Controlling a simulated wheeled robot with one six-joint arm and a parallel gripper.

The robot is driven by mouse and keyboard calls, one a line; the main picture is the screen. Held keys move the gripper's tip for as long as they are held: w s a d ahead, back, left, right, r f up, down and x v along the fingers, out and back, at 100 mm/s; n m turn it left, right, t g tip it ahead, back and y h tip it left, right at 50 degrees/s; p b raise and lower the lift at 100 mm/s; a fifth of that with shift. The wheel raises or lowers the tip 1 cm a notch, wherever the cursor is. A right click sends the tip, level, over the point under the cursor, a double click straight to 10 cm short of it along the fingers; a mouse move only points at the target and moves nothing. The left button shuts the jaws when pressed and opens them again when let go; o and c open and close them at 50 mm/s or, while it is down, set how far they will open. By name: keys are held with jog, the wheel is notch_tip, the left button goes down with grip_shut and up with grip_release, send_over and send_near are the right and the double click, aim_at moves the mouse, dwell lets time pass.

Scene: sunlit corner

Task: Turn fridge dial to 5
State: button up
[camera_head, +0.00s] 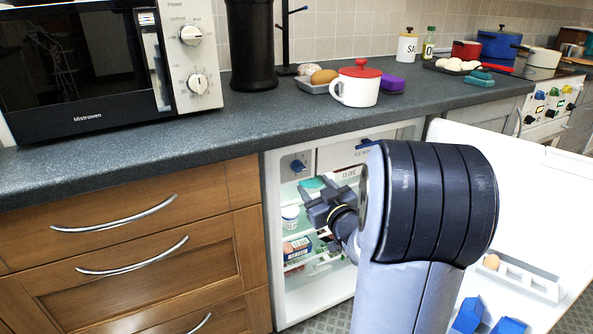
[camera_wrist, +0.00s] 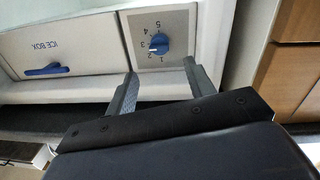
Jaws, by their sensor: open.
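The fridge dial (camera_wrist: 160,44) is a blue round knob on a grey panel (camera_wrist: 178,22) marked with numbers from 1 to 5. Its white pointer faces left in the wrist view and looks to be near 2. The dial (camera_head: 297,165) also shows at the top left inside the open fridge in the head view. My gripper (camera_wrist: 159,72) is open and empty, with its two fingers spread on either side of the dial's line and the tips just short of it. In the head view my gripper (camera_head: 318,205) is in the fridge opening, below the dial; my arm hides part of the interior.
The ice box flap (camera_wrist: 55,50) with a blue handle is beside the panel. Wooden drawers (camera_head: 120,240) adjoin at left. Shelves hold a jar (camera_head: 290,215) and packets. The counter (camera_head: 260,115) overhangs.

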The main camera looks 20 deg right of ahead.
aim_at(300, 170)
jog(key=w+b, duration=0.1)
jog(key=w, duration=0.7)
jog(key=shift+w+d, duration=0.1)
jog(key=shift+w, duration=0.2)
jog(key=c, duration=0.9)
